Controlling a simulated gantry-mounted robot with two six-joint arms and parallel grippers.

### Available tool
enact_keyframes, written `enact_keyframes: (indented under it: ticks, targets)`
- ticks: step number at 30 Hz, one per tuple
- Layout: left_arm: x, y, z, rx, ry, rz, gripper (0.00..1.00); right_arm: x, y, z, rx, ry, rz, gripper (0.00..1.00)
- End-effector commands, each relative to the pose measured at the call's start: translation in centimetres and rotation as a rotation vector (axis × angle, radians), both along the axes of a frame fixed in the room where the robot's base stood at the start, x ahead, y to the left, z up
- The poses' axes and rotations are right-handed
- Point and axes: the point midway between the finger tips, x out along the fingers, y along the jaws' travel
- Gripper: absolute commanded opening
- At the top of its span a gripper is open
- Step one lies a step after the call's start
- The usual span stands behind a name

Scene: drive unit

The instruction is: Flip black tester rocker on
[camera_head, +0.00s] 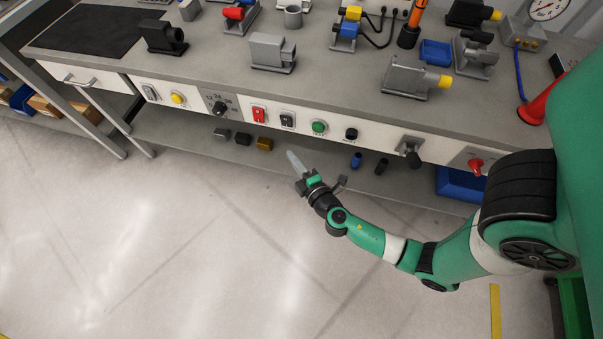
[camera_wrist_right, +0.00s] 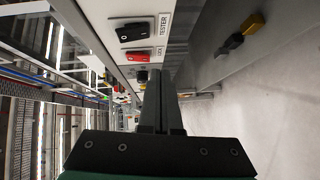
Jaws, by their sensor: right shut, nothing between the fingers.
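The black tester rocker (camera_head: 287,120) sits on a pale plate in the white front panel of the bench, just right of a red rocker (camera_head: 259,115). In the right wrist view the black rocker (camera_wrist_right: 132,31) is close, beside a TESTER label (camera_wrist_right: 163,26); which end is pressed in is not clear. My right gripper (camera_head: 291,156) is shut and empty, in front of and below the panel, apart from the rocker. Its closed fingers (camera_wrist_right: 159,80) point along the panel in the wrist view, with the red rocker (camera_wrist_right: 138,56) farther off. My left gripper is not in view.
The panel also bears a rotary knob (camera_head: 219,107), a green button (camera_head: 319,127) and a black button (camera_head: 351,134). Small blocks (camera_head: 243,138) lie on the shelf below. Machine parts crowd the bench top (camera_head: 330,90). The floor in front is clear.

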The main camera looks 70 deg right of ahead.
Motion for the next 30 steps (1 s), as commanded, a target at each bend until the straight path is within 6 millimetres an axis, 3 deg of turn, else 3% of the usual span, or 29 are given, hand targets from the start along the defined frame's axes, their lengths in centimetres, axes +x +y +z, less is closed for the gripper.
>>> enact_keyframes:
  ticks: [3, 9, 30]
  targets:
    - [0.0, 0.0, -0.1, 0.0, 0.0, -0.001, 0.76, -1.9, 1.9, -0.3, -0.001, 0.003, 0.006, 0.0]
    - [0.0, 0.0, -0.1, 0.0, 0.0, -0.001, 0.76, -3.7, 3.6, -0.5, -0.001, 0.0, 0.003, 0.0]
    - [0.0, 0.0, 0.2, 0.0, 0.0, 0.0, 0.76, -4.0, 3.7, -0.3, 0.0, -0.002, 0.001, 0.0]
